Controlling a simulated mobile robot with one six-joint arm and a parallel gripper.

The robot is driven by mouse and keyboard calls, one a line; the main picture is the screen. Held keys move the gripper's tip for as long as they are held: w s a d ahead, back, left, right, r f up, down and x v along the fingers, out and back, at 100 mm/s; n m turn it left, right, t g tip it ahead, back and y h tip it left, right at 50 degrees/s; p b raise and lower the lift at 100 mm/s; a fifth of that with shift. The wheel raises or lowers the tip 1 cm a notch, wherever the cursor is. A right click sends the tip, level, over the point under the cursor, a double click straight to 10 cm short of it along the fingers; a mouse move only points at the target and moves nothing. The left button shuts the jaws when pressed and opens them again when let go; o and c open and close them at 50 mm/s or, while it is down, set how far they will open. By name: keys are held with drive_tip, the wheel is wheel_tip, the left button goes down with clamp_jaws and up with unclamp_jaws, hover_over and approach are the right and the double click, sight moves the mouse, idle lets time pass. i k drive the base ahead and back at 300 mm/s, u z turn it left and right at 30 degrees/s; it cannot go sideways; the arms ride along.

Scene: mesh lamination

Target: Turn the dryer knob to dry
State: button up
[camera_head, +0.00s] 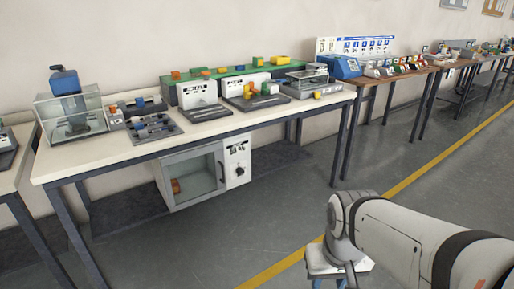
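The dryer (198,171) is a light grey box with a glass door on the floor-level shelf area under the long white-topped table. Its door looks shut, and an orange item shows dimly behind the glass. The control panel (237,155) is to the right of the door. A small dark knob (240,171) sits low on this panel; its setting is too small to read. My gripper (333,277) hangs at the bottom edge, to the right of and well apart from the dryer. Its fingertips are cut off by the frame, so its opening does not show.
The white-topped table (110,155) carries a clear-walled machine (72,112), trays and small coloured blocks. Its dark legs stand on both sides of the dryer. A wooden table (405,75) is at the right. Grey floor (270,220) before the dryer is clear, crossed by a yellow line.

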sight(240, 171)
drive_tip(key=z, duration=0.2)
drive_tip(key=i, duration=0.9)
drive_tip(key=u, duration=0.6)
drive_tip(key=i, duration=0.75)
drive_tip(key=u, duration=0.55)
drive_tip(key=k, duration=0.95)
drive_tip(key=u, duration=0.15)
drive_tip(key=i, duration=0.9)
drive_tip(key=z, duration=0.05)
